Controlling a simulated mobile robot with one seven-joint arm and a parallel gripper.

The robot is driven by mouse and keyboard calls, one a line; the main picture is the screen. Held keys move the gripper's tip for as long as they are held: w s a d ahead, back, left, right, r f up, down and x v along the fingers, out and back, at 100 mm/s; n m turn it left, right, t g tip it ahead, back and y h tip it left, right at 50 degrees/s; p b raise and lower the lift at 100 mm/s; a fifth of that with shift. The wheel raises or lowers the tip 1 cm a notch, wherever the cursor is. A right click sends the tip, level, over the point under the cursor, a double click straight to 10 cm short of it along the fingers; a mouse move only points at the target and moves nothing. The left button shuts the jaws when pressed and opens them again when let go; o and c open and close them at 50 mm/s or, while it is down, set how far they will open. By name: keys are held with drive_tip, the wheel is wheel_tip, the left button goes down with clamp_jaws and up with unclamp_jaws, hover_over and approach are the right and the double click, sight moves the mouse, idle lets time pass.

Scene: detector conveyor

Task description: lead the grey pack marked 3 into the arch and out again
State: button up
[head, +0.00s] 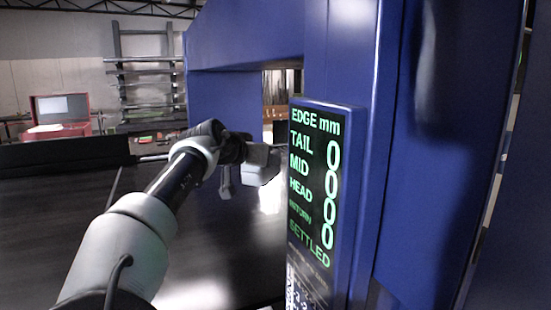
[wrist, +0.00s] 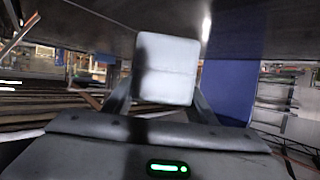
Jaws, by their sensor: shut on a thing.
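The grey pack (wrist: 167,70) is a pale block between the two fingers of my gripper (wrist: 163,96) in the wrist view; my gripper is shut on it. No number shows on the faces I see. In the head view the pack (head: 262,164) is a small grey shape at the end of my arm, partly hidden by my gripper (head: 248,152). It is at the opening of the blue arch (head: 245,45), above the dark belt (head: 60,215). I cannot tell whether it touches the belt or how far inside the arch it is.
A display (head: 313,190) on the arch's near post reads EDGE mm, with zeros beside TAIL, MID, HEAD and a dim line, and SETTLED below. The post stands close to the right of my gripper. A red box (head: 62,110) and shelving (head: 147,70) are behind the belt.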

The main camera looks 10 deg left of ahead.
drive_tip(key=s+a, duration=0.8)
drive_tip(key=a, duration=0.3)
drive_tip(key=s+a, duration=0.8)
drive_tip(key=a, duration=0.4)
drive_tip(key=shift+a, duration=0.2)
drive_tip(key=shift+w+r, duration=0.1)
